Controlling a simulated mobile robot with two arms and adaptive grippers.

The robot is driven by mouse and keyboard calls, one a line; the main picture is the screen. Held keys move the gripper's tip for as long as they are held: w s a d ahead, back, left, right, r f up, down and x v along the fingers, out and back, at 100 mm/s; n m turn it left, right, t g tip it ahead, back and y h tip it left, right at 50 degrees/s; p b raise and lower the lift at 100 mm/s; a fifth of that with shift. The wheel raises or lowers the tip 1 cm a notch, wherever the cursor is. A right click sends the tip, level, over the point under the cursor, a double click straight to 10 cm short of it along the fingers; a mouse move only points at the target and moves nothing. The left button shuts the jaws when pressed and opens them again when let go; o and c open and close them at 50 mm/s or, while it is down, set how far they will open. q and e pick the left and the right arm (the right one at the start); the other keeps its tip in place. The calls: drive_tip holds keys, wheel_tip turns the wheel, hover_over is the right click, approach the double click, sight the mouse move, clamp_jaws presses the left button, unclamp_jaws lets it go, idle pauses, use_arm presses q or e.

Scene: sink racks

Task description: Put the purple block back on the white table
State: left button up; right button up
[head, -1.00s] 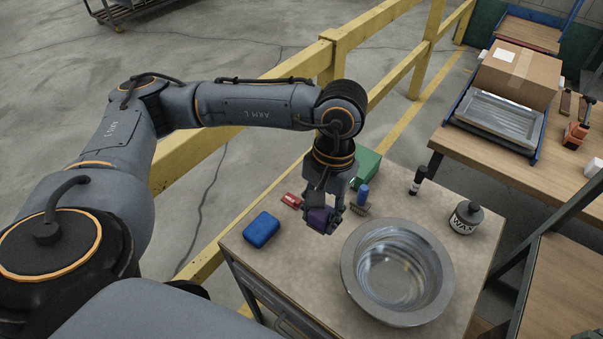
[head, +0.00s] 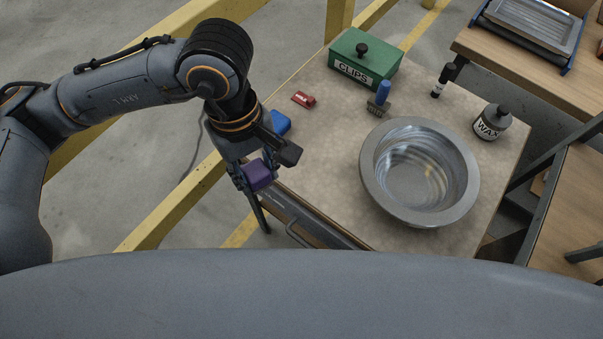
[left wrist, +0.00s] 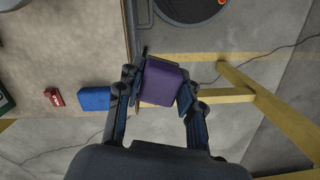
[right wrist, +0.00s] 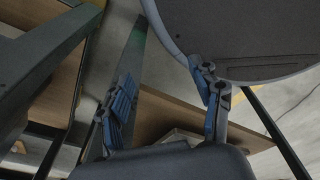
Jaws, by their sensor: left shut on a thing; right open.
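The purple block (head: 259,175) is between the fingers of my left gripper (head: 262,172), which is shut on it. In the head view the block is in the air at the left front edge of the beige-topped table (head: 322,170). In the left wrist view the purple block (left wrist: 162,85) sits between the two fingers, with the floor and a yellow rail behind it. My right gripper (right wrist: 165,105) shows only in its own wrist view; it is open and empty. I cannot make out a white table in these frames.
On the beige top stand a metal bowl (head: 420,172), a green clips box (head: 364,61), a wax bottle (head: 491,123), a blue-handled brush (head: 380,98), a dark marker (head: 443,80), a red item (head: 303,99) and a blue block (head: 281,122). Yellow rails (head: 180,205) run along the left.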

use_arm(q)
drive_tip(key=s+d+f+n+b, duration=0.2)
drive_tip(key=s+d+n, duration=0.1)
drive_tip(key=d, duration=0.1)
use_arm(e)
drive_tip(key=s+f, duration=0.3)
drive_tip(key=f, duration=0.1)
use_arm(q)
drive_tip(key=p, duration=0.3)
hover_over(308, 172)
drive_tip(key=shift+n+h, duration=0.3)
drive_tip(key=shift+h, duration=0.1)
drive_tip(key=f, duration=0.8)
drive_tip(key=shift+s+a+f, duration=0.25)
drive_tip(key=shift+a+f, duration=0.05)
drive_tip(key=shift+f, duration=0.1)
drive_tip(key=shift+w+f, duration=0.15)
drive_tip(key=shift+f, duration=0.1)
drive_tip(key=f, duration=0.1)
drive_tip(key=f+p, duration=0.2)
drive_tip(key=shift+w+d+f, duration=0.1)
drive_tip(key=shift+w+f, duration=0.15)
drive_tip(key=shift+f, duration=0.15)
use_arm(e)
drive_tip(key=r, duration=0.5)
drive_tip(key=shift+w+d+r, duration=0.25)
drive_tip(key=shift+w+r, duration=0.05)
